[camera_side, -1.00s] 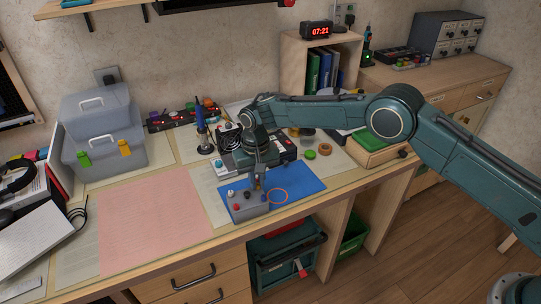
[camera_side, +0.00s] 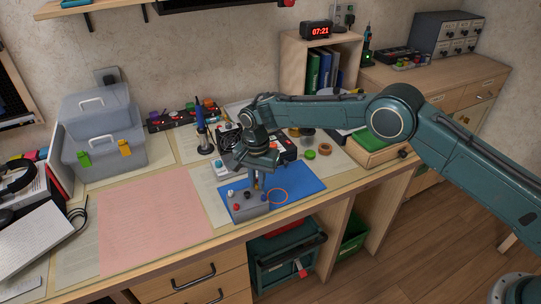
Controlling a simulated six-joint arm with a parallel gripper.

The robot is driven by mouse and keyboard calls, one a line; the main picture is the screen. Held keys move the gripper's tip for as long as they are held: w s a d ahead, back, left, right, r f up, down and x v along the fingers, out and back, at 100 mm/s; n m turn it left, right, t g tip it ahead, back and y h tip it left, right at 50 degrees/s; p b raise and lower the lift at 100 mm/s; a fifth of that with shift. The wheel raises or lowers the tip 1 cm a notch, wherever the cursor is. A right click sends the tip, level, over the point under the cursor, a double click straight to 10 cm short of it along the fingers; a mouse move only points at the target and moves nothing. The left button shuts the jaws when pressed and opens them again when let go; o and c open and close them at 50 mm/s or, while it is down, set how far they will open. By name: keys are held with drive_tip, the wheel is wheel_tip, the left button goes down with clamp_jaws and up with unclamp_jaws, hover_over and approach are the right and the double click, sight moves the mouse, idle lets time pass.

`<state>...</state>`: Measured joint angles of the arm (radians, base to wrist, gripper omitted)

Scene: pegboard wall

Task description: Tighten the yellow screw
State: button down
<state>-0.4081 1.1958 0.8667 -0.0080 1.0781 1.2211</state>
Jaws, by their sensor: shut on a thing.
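A small grey box (camera_side: 251,211) with several coloured screws on its top sits on the blue mat (camera_side: 304,184). A white screw (camera_side: 231,193) and a red screw (camera_side: 236,207) show on its left part. My gripper (camera_side: 258,186) points straight down over the back right part of the box and is shut on the yellow screw (camera_side: 257,188). The fingers hide most of that screw, so I cannot tell how deep it sits.
Behind my gripper stand a soldering iron (camera_side: 203,135) and other bench items. The pink sheet (camera_side: 150,222) at left is clear.

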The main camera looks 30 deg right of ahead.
sight(257, 184)
idle(0.4)
drive_tip(key=c, duration=1.4)
unclamp_jaws()
drive_tip(key=shift+c, duration=0.2)
wheel_tip(257, 184, up, 14)
